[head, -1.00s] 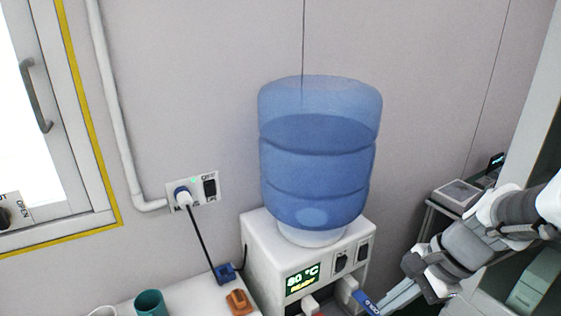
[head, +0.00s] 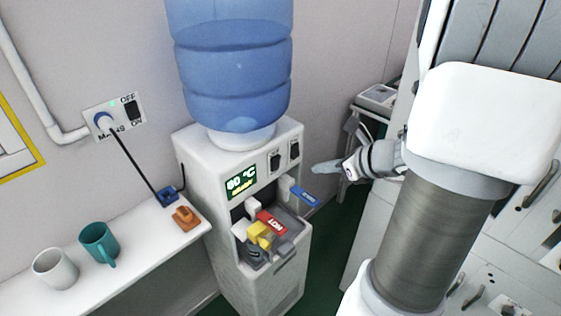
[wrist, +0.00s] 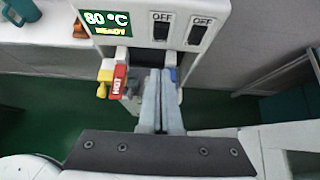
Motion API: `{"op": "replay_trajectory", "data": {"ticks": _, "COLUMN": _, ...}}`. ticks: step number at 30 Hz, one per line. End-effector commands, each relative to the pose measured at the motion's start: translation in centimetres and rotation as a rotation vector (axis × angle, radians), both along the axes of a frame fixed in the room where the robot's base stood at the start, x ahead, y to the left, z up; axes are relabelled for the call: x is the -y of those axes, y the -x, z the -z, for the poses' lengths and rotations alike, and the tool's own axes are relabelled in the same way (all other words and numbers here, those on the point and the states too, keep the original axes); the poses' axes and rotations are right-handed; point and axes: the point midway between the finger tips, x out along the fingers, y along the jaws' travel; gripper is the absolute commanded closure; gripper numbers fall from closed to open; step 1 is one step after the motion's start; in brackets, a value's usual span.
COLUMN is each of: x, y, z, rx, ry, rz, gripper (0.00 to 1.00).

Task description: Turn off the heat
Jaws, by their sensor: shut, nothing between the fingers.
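The white water dispenser (head: 200,160) carries a blue bottle (head: 235,70). Its display (head: 241,181) reads 80 °C; in the wrist view the display (wrist: 105,22) also reads READY. Two dark rocker switches, the left (head: 276,160) and the right (head: 294,151), sit beside it. In the wrist view the left switch (wrist: 162,30) and the right switch (wrist: 198,33) have OFF printed above them. My gripper (head: 318,168) is shut and empty, just right of the dispenser's front. In the wrist view my fingertips (wrist: 163,74) point toward the panel below the switches, apparently touching nothing.
A red HOT lever (head: 271,222) with a yellow piece (head: 259,233) and a blue lever (head: 305,197) stick out in front. A wall MAINS switch (head: 133,111) has a plug beside it. Cups and an orange object (head: 186,217) stand on the left counter (head: 130,268).

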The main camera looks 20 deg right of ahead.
Motion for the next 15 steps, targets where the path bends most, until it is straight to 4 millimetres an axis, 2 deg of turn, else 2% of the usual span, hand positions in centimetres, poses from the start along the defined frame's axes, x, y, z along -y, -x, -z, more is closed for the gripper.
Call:
{"op": "replay_trajectory", "data": {"ticks": 8, "x": -0.1, "y": -0.2, "z": 0.2, "rx": 0.000, "ry": 0.000, "rz": -0.004, "gripper": 1.00}}
{"op": "replay_trajectory", "data": {"ticks": 15, "x": -1.1, "y": -2.6, "z": 2.5, "rx": -0.003, "ry": -0.001, "rz": -0.007, "gripper": 1.00}}
